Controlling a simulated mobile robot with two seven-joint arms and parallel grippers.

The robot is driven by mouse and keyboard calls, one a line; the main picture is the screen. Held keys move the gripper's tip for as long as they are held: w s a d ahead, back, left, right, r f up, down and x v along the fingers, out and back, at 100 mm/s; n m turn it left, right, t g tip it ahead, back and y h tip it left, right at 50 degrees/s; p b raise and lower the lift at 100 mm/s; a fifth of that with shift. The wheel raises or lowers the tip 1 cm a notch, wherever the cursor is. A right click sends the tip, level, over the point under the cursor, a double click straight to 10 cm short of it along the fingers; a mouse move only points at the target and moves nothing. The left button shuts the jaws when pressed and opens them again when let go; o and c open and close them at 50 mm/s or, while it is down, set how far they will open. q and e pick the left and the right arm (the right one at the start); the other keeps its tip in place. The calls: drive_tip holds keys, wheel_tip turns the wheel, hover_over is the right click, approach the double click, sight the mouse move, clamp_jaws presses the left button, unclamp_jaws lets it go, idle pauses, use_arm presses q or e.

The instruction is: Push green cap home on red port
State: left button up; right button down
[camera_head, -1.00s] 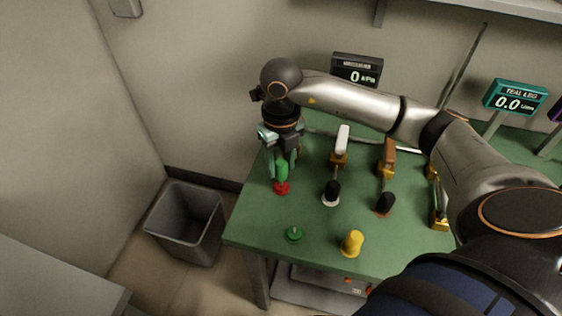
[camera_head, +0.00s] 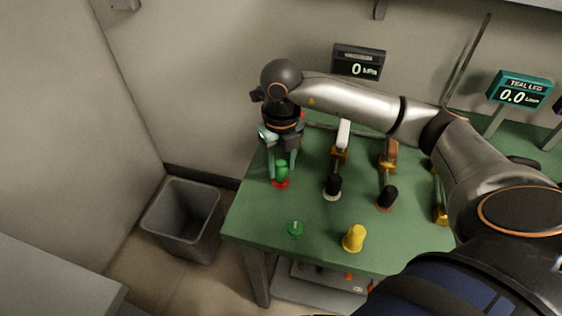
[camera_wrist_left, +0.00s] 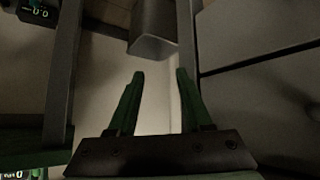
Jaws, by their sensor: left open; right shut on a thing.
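The green cap (camera_head: 282,172) stands upright over the red port (camera_head: 281,184) at the left side of the green table. Its lower end appears to meet the red port, though I cannot tell how deep it sits. My right gripper (camera_head: 282,175) points down from above and is shut on the green cap, with its teal fingers on either side. My left gripper (camera_wrist_left: 160,73) shows only in the left wrist view; its two green fingers are apart, with nothing between them.
A yellow cap (camera_head: 354,238) and a flat green port (camera_head: 295,229) are near the front edge. A grey bin (camera_head: 182,220) stands on the floor at left.

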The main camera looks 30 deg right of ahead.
sight(281, 163)
use_arm(q)
drive_tip(key=shift+f+b, duration=0.35)
drive_tip(key=shift+f, duration=0.1)
use_arm(e)
drive_tip(key=shift+f, duration=0.6)
drive_tip(key=shift+c, duration=1.5)
unclamp_jaws()
drive_tip(key=shift+r, duration=0.1)
wheel_tip(281, 163, up, 11)
drive_tip(key=shift+r+p, duration=0.1)
drive_tip(key=shift+p, duration=0.5)
use_arm(q)
drive_tip(key=shift+w+d+r, duration=0.2)
drive_tip(key=shift+d+r, duration=0.05)
drive_tip(key=shift+r, duration=0.35)
drive_tip(key=shift+w+d+r, duration=0.15)
drive_tip(key=shift+d+r, duration=0.05)
drive_tip(key=shift+r, duration=0.35)
use_arm(e)
drive_tip(key=shift+r, duration=0.65)
use_arm(q)
drive_tip(key=shift+s, duration=0.15)
